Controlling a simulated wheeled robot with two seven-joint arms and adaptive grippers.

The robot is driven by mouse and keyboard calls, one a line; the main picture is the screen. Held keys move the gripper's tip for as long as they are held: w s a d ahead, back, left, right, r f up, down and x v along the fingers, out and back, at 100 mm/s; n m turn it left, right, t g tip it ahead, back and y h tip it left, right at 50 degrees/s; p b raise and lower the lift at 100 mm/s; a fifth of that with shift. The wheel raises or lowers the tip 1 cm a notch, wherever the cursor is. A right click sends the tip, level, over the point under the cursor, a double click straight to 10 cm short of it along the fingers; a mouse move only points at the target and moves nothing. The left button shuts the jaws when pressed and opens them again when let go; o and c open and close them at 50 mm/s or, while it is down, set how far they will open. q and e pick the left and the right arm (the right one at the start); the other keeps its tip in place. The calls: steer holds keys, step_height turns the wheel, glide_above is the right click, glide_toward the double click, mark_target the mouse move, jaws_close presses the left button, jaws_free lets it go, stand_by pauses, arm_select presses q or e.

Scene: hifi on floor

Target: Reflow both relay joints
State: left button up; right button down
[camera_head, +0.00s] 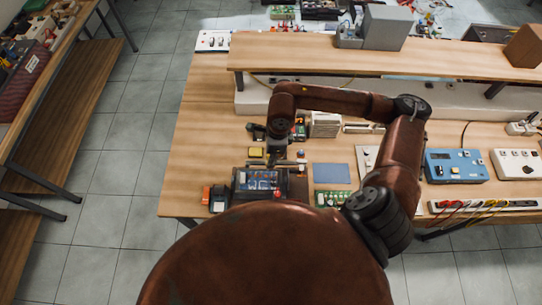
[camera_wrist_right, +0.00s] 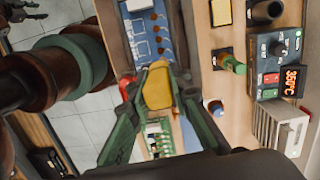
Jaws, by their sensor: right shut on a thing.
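My right gripper (camera_head: 276,156) hangs over the near-left part of the bench, just behind the board holder (camera_head: 240,202). In the wrist view its two green fingers (camera_wrist_right: 160,92) are shut on a yellow handle (camera_wrist_right: 157,86), which looks like a soldering iron. The iron's tip cannot be made out. A blue circuit board (camera_head: 262,180) sits in the holder, and in the wrist view it (camera_wrist_right: 141,28) shows a row of brown spots beyond the fingers. I cannot tell which joints are the relay's. My left gripper is not in view.
A soldering station (camera_wrist_right: 280,62) reads about 350°C. A yellow pad (camera_head: 256,152), a blue mat (camera_head: 331,173) and a green board (camera_head: 333,198) lie nearby. A raised shelf (camera_head: 400,58) crosses behind. A blue instrument (camera_head: 455,166) stands right.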

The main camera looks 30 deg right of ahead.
steer(key=shift+s+m, duration=0.1)
steer(key=shift+m, duration=0.3)
steer(key=shift+f, duration=0.25)
steer(key=shift+f+b, duration=0.4)
steer(key=shift+f, duration=0.25)
steer(key=shift+f+b, duration=0.55)
steer(key=shift+f, duration=0.85)
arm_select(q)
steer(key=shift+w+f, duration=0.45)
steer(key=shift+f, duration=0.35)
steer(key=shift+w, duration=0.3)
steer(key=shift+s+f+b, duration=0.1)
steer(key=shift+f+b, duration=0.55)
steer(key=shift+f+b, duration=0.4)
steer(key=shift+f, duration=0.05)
arm_select(e)
steer(key=shift+f, duration=0.4)
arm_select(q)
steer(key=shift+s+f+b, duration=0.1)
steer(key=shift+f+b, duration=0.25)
arm_select(e)
steer(key=shift+f, duration=0.15)
stand_by(1.4)
